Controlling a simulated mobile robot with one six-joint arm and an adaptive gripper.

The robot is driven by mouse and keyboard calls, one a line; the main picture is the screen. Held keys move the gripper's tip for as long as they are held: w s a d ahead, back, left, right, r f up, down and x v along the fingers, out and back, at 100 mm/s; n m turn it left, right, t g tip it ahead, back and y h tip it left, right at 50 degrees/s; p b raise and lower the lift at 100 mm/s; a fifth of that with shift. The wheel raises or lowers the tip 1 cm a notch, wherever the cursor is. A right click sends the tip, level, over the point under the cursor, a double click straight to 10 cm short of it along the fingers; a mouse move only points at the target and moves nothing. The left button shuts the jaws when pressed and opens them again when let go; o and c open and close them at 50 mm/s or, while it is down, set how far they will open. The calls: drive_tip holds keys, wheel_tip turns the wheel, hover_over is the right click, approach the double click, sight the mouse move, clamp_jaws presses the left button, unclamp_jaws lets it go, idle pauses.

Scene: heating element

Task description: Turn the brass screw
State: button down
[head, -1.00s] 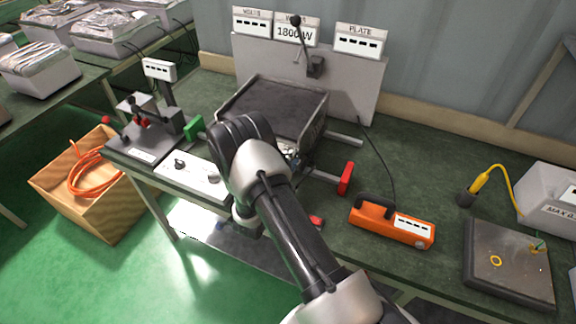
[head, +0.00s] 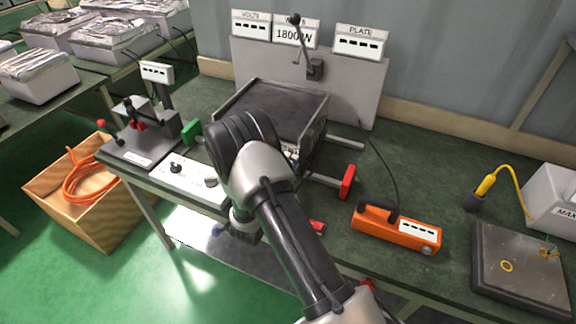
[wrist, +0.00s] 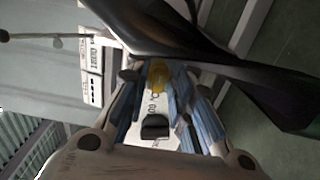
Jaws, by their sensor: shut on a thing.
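In the wrist view, a small yellow brass screw (wrist: 158,76) shows at the far end of my gripper (wrist: 160,86). The blue-lined fingers lie on both sides of it and are shut on it; the exact contact is hard to see. In the head view my arm hides the fingertips and the screw. Between the fingers, a white lettered panel and a black knob (wrist: 155,127) show.
A dark-topped heating unit (head: 272,108) stands behind my arm, with a red-ended clamp (head: 347,182) to its right. An orange meter (head: 396,232) and a grey plate (head: 522,265) lie farther right. A white switch panel (head: 190,178) is left.

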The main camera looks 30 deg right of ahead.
drive_tip(key=c, duration=1.6)
unclamp_jaws()
drive_tip(key=shift+c, duration=0.2)
drive_tip(key=shift+a, duration=0.1)
drive_tip(key=v, duration=1.2)
